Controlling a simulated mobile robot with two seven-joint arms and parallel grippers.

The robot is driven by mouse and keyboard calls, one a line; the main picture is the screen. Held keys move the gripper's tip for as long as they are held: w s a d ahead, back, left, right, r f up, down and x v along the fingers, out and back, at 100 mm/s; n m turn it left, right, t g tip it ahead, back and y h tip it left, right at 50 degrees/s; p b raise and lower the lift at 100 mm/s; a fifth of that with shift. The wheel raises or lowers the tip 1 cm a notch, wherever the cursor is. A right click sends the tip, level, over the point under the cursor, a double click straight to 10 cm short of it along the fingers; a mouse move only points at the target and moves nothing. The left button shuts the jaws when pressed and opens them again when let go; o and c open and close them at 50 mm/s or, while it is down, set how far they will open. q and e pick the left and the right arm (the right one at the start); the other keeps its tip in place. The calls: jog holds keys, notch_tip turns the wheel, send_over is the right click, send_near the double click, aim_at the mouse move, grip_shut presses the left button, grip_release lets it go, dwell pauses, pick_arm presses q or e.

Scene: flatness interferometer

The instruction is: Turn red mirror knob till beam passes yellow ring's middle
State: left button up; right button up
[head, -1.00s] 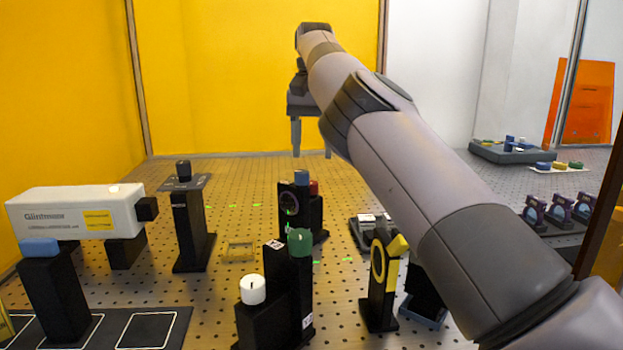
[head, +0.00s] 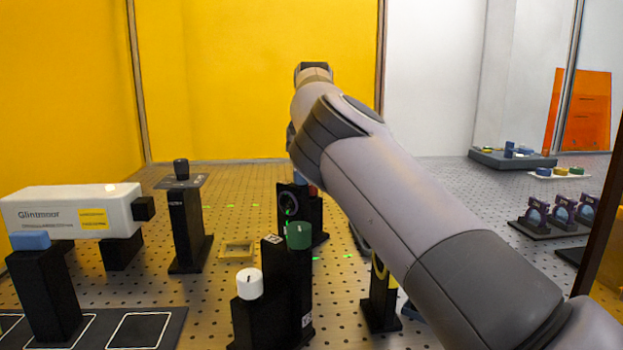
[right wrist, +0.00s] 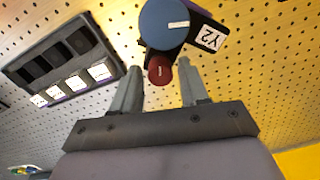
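The red knob (head: 313,190) sits on a black mirror mount (head: 314,217), beside a blue knob (head: 300,179). In the right wrist view the red knob (right wrist: 159,70) lies between the tips of my open right gripper (right wrist: 160,67), with a gap on each side. The blue knob (right wrist: 165,23) and a "Y2" label (right wrist: 208,39) are just beyond. In the head view my arm hides that gripper. The yellow ring (head: 377,274) is mostly hidden behind my arm, so its middle cannot be seen. Green beam dashes (head: 316,258) show near the table. My left gripper is not in view.
A white laser box (head: 70,211) stands at left. A post with green (head: 299,235) and white (head: 249,284) knobs stands in front of the mount. A dark tray with white squares (right wrist: 65,65) lies left of the knob in the wrist view.

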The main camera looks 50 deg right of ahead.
grip_shut()
jog(key=m+p, duration=0.1)
jog(key=m, duration=0.1)
jog(key=shift+m, duration=1)
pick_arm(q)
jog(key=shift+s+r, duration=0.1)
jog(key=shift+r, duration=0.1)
pick_arm(e)
jog(key=shift+o, duration=1.6)
grip_release()
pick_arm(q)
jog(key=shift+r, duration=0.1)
pick_arm(e)
jog(key=shift+o, duration=0.3)
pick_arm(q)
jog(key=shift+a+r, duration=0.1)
pick_arm(e)
jog(key=shift+r, duration=0.1)
